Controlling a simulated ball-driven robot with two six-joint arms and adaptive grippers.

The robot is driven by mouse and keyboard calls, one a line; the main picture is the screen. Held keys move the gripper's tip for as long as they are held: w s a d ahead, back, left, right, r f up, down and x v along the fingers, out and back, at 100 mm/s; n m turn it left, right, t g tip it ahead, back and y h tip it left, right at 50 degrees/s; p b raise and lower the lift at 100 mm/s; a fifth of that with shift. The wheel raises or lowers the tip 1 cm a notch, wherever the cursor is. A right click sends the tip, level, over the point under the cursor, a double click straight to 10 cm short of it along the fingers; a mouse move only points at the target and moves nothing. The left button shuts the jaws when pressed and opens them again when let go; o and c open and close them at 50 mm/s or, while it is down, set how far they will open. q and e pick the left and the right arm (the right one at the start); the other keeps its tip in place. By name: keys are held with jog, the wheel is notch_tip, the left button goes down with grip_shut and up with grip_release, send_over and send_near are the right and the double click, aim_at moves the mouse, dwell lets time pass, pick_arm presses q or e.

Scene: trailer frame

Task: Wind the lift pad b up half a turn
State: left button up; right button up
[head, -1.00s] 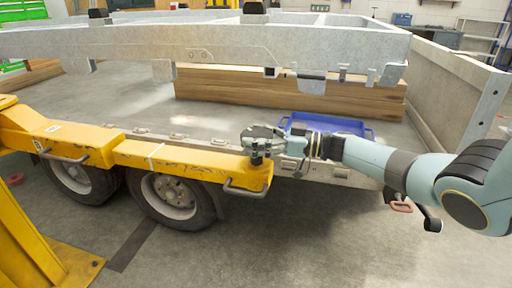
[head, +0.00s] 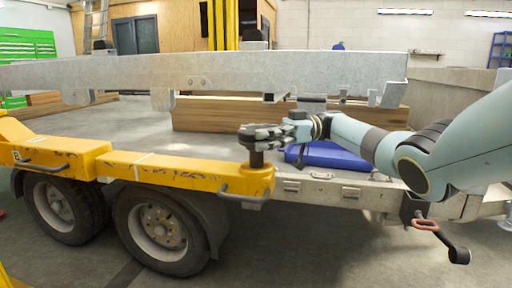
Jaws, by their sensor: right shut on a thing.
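Lift pad b (head: 257,158) stands upright at the right end of the yellow lift arm (head: 190,171), which has a letter B near its left end. The pad shows as a dark round post, with its top mostly hidden by my fingers. My right gripper (head: 258,136) reaches in from the right and is shut around the upper part of the pad. The galvanised frame (head: 220,75) runs above the pad, with a gap between them. My left gripper is not in view.
The trailer's wheels (head: 160,226) are below the lift arm. A dark fitting with a red loop (head: 425,224) sticks out at the lower right.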

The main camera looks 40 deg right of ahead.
jog(key=shift+f, duration=0.25)
jog(key=o, duration=1)
jog(key=shift+o, duration=0.4)
jog(key=shift+r, duration=0.1)
jog(key=shift+d, duration=0.15)
jog(key=v, duration=0.7)
jog(key=shift+d, duration=0.2)
